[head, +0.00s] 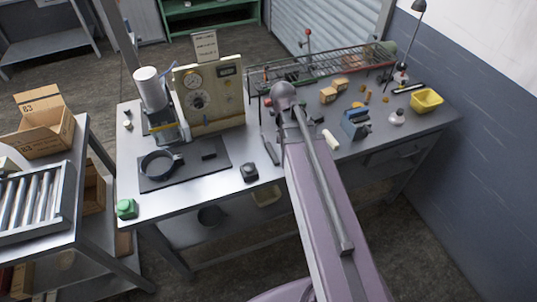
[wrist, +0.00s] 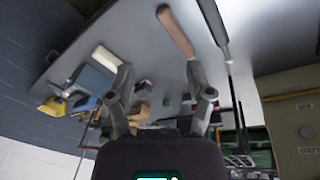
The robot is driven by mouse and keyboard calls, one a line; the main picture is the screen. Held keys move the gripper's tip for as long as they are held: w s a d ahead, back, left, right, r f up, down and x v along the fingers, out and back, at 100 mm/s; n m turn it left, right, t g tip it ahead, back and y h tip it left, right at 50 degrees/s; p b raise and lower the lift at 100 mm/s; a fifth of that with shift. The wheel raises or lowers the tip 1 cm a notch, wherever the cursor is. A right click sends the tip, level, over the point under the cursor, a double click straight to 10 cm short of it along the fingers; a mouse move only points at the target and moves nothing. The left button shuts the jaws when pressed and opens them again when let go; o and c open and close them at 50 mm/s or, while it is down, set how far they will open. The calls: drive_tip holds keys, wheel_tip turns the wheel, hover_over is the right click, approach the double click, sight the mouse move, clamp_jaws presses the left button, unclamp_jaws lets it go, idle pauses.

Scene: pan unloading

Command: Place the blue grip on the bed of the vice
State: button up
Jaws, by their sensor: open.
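The blue vice (head: 355,123) stands on the right part of the grey bench; it also shows at the left in the wrist view (wrist: 92,79). A pale cylindrical grip (head: 330,139) lies just left of the vice, and shows in the wrist view (wrist: 105,58). A pinkish-brown grip (wrist: 176,32) lies on the bench ahead of my fingers. A long dark grip (head: 271,153) lies left of my arm, also in the wrist view (wrist: 213,25). I cannot make out which one is blue. My gripper (wrist: 160,72) is open and empty; my arm hides it in the head view.
A dark round pan (head: 158,164) rests on a black mat (head: 190,174) at the left. A yellow bin (head: 426,101), small boxes (head: 328,95) and a wire rack (head: 320,65) crowd the back right. The bench front near the black box (head: 250,172) is fairly clear.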

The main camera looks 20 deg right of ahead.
drive_tip(key=s+a+n+y, duration=0.2)
drive_tip(key=s+a+n, duration=0.3)
drive_tip(key=s+a, duration=0.2)
drive_tip(key=a, duration=0.2)
drive_tip(key=shift+a+f+g, duration=0.2)
drive_tip(key=shift+a+g, duration=0.15)
drive_tip(key=shift+g, duration=0.05)
drive_tip(key=shift+w, duration=0.1)
idle(1.2)
